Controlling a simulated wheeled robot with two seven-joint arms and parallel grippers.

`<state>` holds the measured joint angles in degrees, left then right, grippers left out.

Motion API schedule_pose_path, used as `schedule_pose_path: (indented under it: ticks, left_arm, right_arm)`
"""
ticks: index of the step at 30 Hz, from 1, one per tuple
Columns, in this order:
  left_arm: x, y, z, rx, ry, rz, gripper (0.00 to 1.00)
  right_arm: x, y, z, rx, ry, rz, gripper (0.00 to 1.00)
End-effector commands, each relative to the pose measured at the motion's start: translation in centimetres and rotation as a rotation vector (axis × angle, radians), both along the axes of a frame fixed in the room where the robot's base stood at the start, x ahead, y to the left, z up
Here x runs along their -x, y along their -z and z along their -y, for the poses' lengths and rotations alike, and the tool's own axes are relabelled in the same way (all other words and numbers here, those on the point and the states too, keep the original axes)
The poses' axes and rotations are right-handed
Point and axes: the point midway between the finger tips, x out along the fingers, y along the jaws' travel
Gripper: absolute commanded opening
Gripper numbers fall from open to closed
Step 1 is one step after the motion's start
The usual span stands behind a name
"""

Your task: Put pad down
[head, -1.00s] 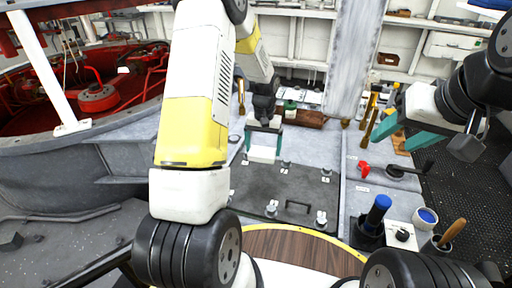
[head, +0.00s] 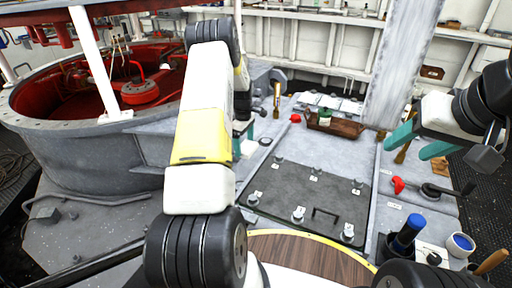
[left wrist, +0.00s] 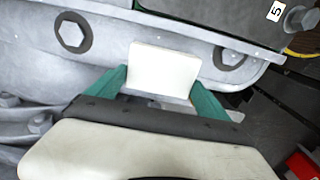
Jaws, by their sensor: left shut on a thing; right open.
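The pad is a white block that shows in the left wrist view (left wrist: 163,70) between the teal fingers of my left gripper (left wrist: 162,88). In the head view the pad (head: 248,148) is small and partly hidden by my left arm. My left gripper (head: 245,140) is shut on it, left of the dark hatch plate (head: 275,195). In the wrist view the pad is in front of a grey ledge with large hex bolts; I cannot tell whether it touches. My right gripper (head: 408,148) is open and empty at the right, its teal fingers apart.
The hatch plate carries several numbered bolts and a black handle (head: 325,214). A brown tray (head: 345,128) with a green bottle stands behind it. A red-lined round well (head: 60,100) is at left.

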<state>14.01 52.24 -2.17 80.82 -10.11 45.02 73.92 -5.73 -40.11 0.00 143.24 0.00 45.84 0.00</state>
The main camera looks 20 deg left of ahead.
Motion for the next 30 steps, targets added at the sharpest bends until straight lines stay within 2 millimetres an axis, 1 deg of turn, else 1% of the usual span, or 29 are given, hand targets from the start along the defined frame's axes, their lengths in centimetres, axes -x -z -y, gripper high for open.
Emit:
schedule_pose_path:
  ticks: [1,3,8,15,27,28,29,30]
  left_arm:
    - [0.1,1.0,0.0,0.001,0.001,-0.002,0.51]
    - [0.0,2.0,0.0,0.001,0.001,-0.001,0.51]
    - [0.0,3.1,0.0,-0.001,0.002,0.001,0.51]
    - [0.0,6.2,0.0,0.001,0.002,0.000,0.51]
    - [0.0,6.8,0.0,-0.001,0.004,0.001,0.51]
    - [0.0,6.8,0.0,-0.001,0.004,0.001,0.94]
    - [0.0,6.8,0.0,-0.001,0.004,0.001,1.00]
    - [0.0,6.8,0.0,-0.001,0.004,0.001,1.00]
  right_arm:
    - [0.0,0.0,0.0,0.000,0.000,0.000,0.54]
    - [0.0,0.0,0.0,0.000,0.000,0.000,0.54]
    - [0.0,0.0,0.0,0.000,0.000,0.000,0.54]
    - [0.0,0.0,0.0,0.000,0.000,0.000,0.54]
    - [0.0,0.0,0.0,0.000,0.000,0.000,0.54]
    - [0.0,0.0,0.0,0.000,0.000,0.000,0.54]
    - [0.0,0.0,0.0,0.000,0.000,0.000,0.54]
    - [0.0,0.0,0.0,0.000,0.000,0.000,0.54]
